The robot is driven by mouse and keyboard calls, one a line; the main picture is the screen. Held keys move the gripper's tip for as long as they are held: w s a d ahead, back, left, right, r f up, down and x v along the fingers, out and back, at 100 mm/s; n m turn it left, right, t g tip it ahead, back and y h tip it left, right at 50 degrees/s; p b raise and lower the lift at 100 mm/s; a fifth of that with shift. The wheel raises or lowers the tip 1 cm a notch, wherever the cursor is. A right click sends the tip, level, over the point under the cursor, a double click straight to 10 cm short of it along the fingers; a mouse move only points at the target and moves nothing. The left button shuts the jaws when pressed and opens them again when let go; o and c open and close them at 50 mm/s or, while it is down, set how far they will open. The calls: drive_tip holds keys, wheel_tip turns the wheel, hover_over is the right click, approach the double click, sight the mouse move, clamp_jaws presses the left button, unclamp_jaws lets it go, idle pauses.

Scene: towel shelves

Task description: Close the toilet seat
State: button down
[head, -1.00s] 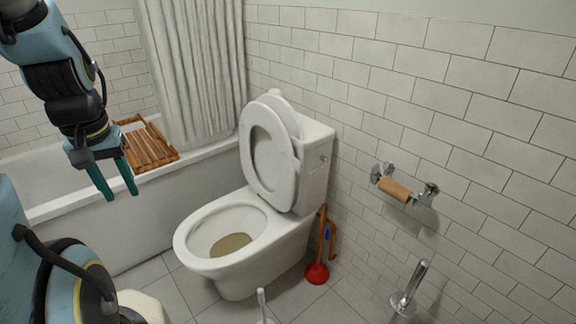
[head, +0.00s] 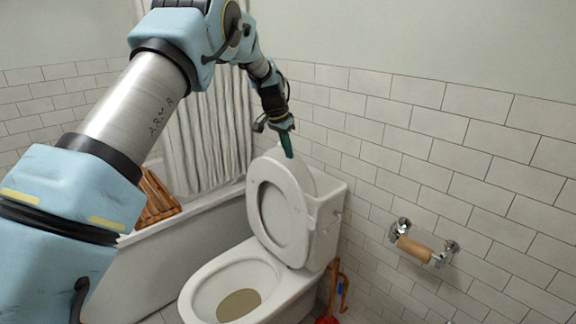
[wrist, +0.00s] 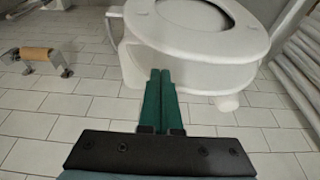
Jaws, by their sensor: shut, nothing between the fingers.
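The white toilet (head: 235,275) has its bowl open. The oval seat ring (head: 263,208) stands raised, leaning back toward the tank (head: 325,225), with the lid (head: 297,170) upright behind it. My gripper (head: 289,155) is at the top edge of the raised seat and lid, fingers pointing down. In the wrist view its green fingers (wrist: 160,72) are together with nothing between them. The white seat (wrist: 195,42) lies just beyond the fingertips there. I cannot tell whether they touch it.
A paper holder with a bare roll (head: 414,248) is on the tiled wall at right. A wooden rack (head: 158,198) rests on the bathtub edge (head: 200,228), by a curtain (head: 208,130). A red plunger (head: 327,319) stands beside the toilet.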

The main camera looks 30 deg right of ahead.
drive_tip(key=p+x, duration=0.3)
drive_tip(key=x, duration=0.6)
drive_tip(key=shift+d+f, duration=0.1)
drive_tip(key=shift+f, duration=0.25)
